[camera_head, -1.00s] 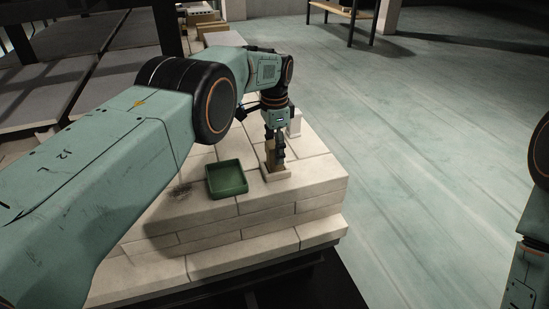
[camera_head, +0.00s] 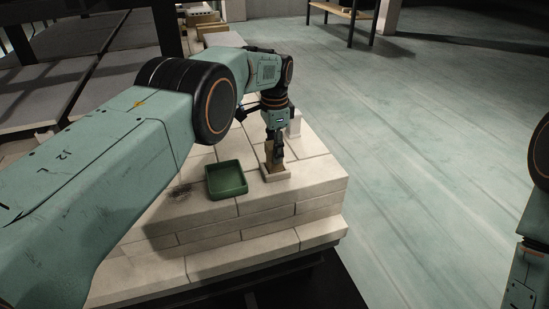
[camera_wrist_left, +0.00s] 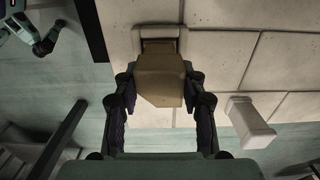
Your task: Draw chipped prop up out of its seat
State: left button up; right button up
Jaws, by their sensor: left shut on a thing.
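The tan-brown chipped prop (camera_head: 270,154) stands over its pale block seat (camera_head: 284,175) near the right edge of the brick stack. My left gripper (camera_head: 276,144) comes from above and is shut on the prop. In the left wrist view the prop (camera_wrist_left: 160,80) sits between both fingers, one corner cut off. The seat (camera_wrist_left: 143,42) shows beyond it with a dark opening. I cannot tell whether the prop's lower end is still inside. My right arm shows at the head view's right edge; what seems to be my right gripper (camera_wrist_left: 46,40) is small in the wrist view.
A green tray (camera_head: 226,178) lies on the bricks left of the seat. A white prop (camera_head: 295,124) stands close behind the gripper, also in the wrist view (camera_wrist_left: 250,122). The brick stack (camera_head: 200,210) ends just right of the seat; open floor lies beyond.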

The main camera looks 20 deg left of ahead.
pick_arm(q)
grip_shut()
jog(key=shift+r+p, duration=0.4)
jog(key=shift+r, duration=0.1)
dwell(0.7)
jog(key=shift+r+p, duration=1.75)
jog(key=shift+r, duration=0.55)
